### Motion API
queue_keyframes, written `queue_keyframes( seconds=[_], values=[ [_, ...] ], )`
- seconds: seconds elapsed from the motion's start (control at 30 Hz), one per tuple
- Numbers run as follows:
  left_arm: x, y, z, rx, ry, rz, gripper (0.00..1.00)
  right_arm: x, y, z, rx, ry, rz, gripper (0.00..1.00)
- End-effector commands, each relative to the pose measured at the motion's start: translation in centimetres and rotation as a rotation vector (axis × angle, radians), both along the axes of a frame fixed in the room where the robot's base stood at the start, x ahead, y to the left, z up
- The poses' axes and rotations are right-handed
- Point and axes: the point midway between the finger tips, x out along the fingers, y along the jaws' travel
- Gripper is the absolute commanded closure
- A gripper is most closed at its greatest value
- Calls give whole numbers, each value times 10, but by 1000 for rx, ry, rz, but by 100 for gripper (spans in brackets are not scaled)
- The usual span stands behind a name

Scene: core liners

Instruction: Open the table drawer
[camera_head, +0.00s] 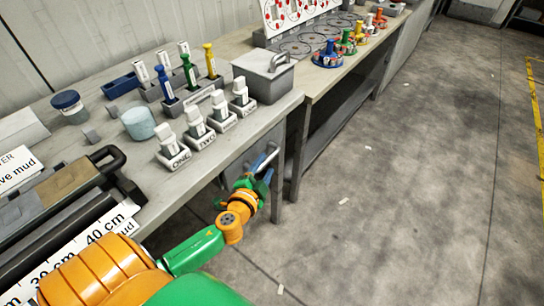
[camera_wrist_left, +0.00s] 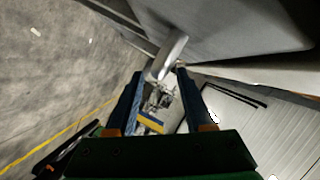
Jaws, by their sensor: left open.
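The table drawer front (camera_head: 222,182) is set under the grey tabletop in the head view, largely hidden by my arm. Its metal bar handle (camera_head: 262,158) sticks out near the table's right end. My left gripper (camera_head: 259,174) is at the handle, with its jaws open. In the left wrist view the handle (camera_wrist_left: 172,55) shows as a pale bar just at the fingertips of my left gripper (camera_wrist_left: 160,76), between the two finger lines. I cannot tell if the fingers touch it. The drawer looks shut. My right gripper is not in view.
The tabletop (camera_head: 262,122) carries a grey lidded box (camera_head: 264,78), several labelled white-topped holders, coloured tools and a dark core tray (camera_head: 70,190). A second bench (camera_head: 318,82) adjoins at the back.

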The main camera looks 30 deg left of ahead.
Motion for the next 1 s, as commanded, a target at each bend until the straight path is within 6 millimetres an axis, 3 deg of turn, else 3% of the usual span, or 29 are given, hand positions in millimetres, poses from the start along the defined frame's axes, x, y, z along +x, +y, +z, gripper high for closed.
queue_keyframes(
  seconds=[0.23,0.57,0.77,1.0],
  values=[
    [37,10,-9,0,-1,1,48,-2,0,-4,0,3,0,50],
    [43,11,-11,0,1,0,48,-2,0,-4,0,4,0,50],
    [43,11,-10,-1,1,1,97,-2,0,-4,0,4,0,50],
    [43,11,-10,-1,1,1,100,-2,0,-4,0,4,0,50]
  ],
)
